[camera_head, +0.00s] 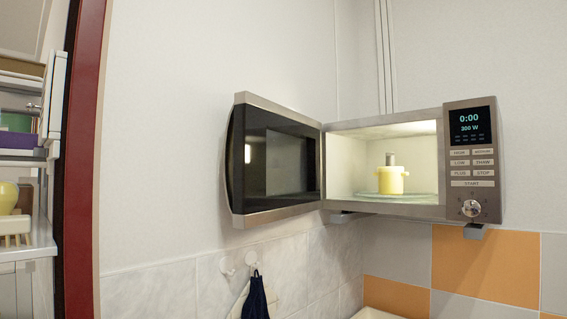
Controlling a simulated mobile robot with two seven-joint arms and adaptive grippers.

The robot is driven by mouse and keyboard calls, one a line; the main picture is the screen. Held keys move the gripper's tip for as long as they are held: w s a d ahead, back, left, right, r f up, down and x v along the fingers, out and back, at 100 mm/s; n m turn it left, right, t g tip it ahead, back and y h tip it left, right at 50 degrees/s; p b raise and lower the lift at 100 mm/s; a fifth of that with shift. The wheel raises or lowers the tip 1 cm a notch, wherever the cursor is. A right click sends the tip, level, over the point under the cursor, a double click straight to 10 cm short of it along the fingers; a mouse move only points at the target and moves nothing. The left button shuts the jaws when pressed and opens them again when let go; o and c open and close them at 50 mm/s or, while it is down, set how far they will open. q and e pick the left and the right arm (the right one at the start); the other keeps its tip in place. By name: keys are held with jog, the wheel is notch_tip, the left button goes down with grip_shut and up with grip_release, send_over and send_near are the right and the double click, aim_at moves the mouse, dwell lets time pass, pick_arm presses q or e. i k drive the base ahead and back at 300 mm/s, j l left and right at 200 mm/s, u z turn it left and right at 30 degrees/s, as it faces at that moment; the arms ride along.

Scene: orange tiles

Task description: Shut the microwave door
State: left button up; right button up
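The microwave (472,150) is mounted on the wall at the right, with its control panel on its right side showing 0:00 and 300 W. Its door (290,157) is hinged on the left of the opening and stands wide open, swung out to the left. The lit cavity is in full view. Inside it, a yellow pot-like container (391,181) with a grey upright part stands on the glass turntable (425,198). Neither of my grippers shows in the head view.
A dark red upright post (82,160) and shelves with several items (25,150) stand at the left. Below the door, a dark cloth (257,298) hangs from white wall hooks (252,258). Orange and grey tiles (485,262) cover the lower right wall.

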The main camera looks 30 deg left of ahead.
aim_at(250, 115)
jog(key=k+j+z, duration=0.1)
jog(key=j, duration=0.25)
jog(key=k+j+z, duration=0.1)
jog(key=j, duration=0.25)
jog(key=k+j+z, duration=0.1)
jog(key=j, duration=0.2)
jog(key=k+j, duration=0.1)
jog(key=j, duration=0.25)
jog(key=k+j, duration=0.15)
jog(key=j, duration=0.2)
jog(key=k+j+z, duration=0.1)
jog(key=j, duration=0.2)
